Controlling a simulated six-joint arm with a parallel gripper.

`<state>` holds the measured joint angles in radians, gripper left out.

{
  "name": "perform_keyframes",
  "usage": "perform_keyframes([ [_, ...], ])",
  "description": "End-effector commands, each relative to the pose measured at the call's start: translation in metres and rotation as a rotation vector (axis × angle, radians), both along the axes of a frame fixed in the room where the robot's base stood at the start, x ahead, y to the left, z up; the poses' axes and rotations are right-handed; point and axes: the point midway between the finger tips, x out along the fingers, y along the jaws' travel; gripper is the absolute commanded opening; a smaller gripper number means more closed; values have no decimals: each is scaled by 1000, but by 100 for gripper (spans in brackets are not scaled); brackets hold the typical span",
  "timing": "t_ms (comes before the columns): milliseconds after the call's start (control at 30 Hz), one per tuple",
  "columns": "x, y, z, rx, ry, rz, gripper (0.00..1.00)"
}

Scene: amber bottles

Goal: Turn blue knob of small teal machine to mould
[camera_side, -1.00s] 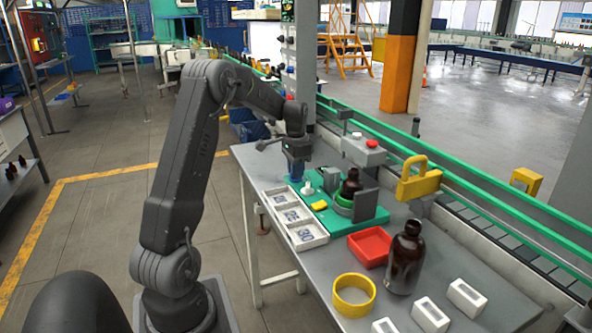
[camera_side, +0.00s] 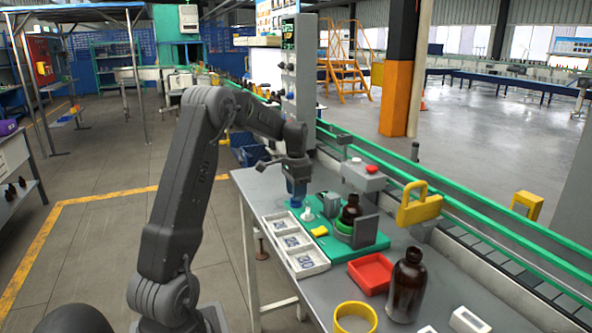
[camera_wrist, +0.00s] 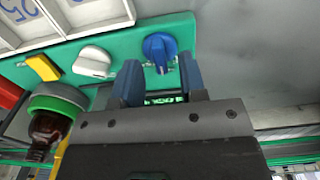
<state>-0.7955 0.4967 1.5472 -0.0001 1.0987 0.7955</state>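The small teal machine (camera_side: 340,248) stands on the grey table, with a brown bottle (camera_side: 350,207) in its green ring holder. In the wrist view its blue knob (camera_wrist: 160,48) sits on the teal plate (camera_wrist: 120,50), beside a white knob (camera_wrist: 93,62). Any setting labels are too small to read. My gripper (camera_wrist: 159,75) is open and empty. Its two blue fingers point towards the blue knob, one to each side in the picture; I cannot tell whether they touch it. In the side view my gripper (camera_side: 296,190) is over the machine's far left corner, and the knob is largely hidden.
A white tray (camera_side: 297,262) with numbered compartments lies left of the machine. A red tray (camera_side: 371,273), a large brown bottle (camera_side: 407,285) and a yellow ring (camera_side: 355,318) are nearer the camera.

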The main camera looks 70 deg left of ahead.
Motion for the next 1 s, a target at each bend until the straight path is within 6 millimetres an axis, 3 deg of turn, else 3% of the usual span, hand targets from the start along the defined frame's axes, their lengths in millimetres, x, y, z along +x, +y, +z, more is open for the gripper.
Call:
perform_keyframes([
  [300, 0, 0, 71, 5, -4, 0, 38],
  [500, 0, 0, 106, 3, -3, 0, 38],
  [700, 0, 0, 122, 2, -2, 0, 38],
  [1000, 0, 0, 124, 1, -1, 0, 38],
])
